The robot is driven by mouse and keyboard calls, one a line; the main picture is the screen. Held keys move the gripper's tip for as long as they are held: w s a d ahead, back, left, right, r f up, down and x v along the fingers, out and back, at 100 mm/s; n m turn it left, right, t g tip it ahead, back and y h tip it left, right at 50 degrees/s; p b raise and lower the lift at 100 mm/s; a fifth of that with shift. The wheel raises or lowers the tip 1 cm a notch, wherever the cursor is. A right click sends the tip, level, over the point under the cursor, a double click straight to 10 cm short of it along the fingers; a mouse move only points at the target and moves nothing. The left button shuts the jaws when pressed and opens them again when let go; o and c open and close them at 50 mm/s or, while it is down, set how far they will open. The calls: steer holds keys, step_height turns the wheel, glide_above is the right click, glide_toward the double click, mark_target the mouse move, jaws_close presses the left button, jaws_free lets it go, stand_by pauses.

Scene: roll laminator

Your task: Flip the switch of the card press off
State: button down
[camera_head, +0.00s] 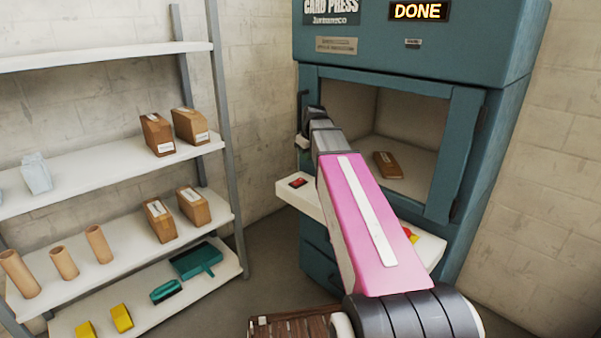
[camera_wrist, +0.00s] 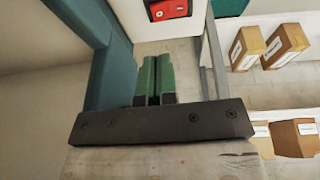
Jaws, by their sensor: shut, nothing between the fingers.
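The card press (camera_head: 405,45) is a teal cabinet with a lit "DONE" display (camera_head: 419,11) and an open chamber. A white ledge (camera_head: 322,208) juts out below the chamber. The red switch (camera_head: 298,183) sits in a dark frame at the ledge's left end. In the wrist view the red switch (camera_wrist: 168,9) shows at the top edge, partly cut off. My gripper (camera_wrist: 157,60) has its green fingers together and empty, pointing toward the switch with a gap in the picture. In the head view my gripper (camera_head: 304,142) is near the chamber's left edge, above the switch, and partly hidden by my arm.
A brown box (camera_head: 387,165) lies inside the chamber. A red and yellow control (camera_head: 409,235) on the ledge's right is partly behind my arm. Shelves (camera_head: 105,168) at left hold boxes, tubes and a teal dustpan (camera_head: 196,260). A brown slatted thing (camera_head: 295,325) is at the bottom.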

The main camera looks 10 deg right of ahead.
mark_target(301, 179)
steer(key=shift+f, duration=0.1)
steer(key=shift+x, duration=4.9)
steer(key=shift+w+d+f+g+y, duration=0.2)
steer(key=shift+d+f+g+y, duration=0.1)
steer(key=shift+f, duration=0.1)
steer(key=shift+s+a+f, duration=0.1)
steer(key=shift+s+a+r, duration=0.25)
steer(key=shift+s+a, duration=0.2)
steer(key=shift+a, duration=0.15)
